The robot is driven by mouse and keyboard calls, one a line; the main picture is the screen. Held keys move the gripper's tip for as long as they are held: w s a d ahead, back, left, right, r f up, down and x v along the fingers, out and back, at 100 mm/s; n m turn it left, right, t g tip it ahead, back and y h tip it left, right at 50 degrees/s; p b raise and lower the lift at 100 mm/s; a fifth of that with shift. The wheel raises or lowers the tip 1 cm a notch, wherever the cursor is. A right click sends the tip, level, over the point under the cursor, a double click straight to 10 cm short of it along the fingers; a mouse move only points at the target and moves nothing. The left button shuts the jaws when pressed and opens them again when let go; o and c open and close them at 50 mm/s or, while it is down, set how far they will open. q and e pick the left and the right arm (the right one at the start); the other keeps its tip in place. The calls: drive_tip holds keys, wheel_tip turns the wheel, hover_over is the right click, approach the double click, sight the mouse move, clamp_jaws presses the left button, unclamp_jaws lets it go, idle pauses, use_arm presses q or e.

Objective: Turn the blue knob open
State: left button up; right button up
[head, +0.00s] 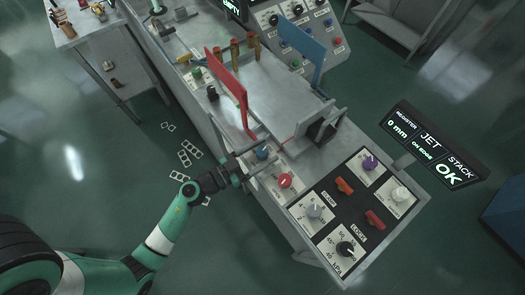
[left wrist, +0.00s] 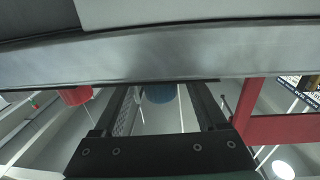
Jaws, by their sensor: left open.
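The blue knob (head: 263,152) sits on the near edge of the machine bench, beside the foot of the red upright plate (head: 231,82). My left gripper (head: 264,158) is open with its fingers reaching to the blue knob, one on either side of it in the picture. In the left wrist view the blue knob (left wrist: 161,93) shows between the two open fingers (left wrist: 156,100), its upper part hidden by a grey metal edge. I cannot tell whether the fingers touch it. My right gripper is not in view.
A red knob (head: 285,181) stands close to the gripper, on the right. The black control panel (head: 330,222) holds several knobs and two red switches. A blue upright plate (head: 303,49) and a display (head: 436,148) stand farther off.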

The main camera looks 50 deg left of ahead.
use_arm(q)
clamp_jaws()
idle(0.3)
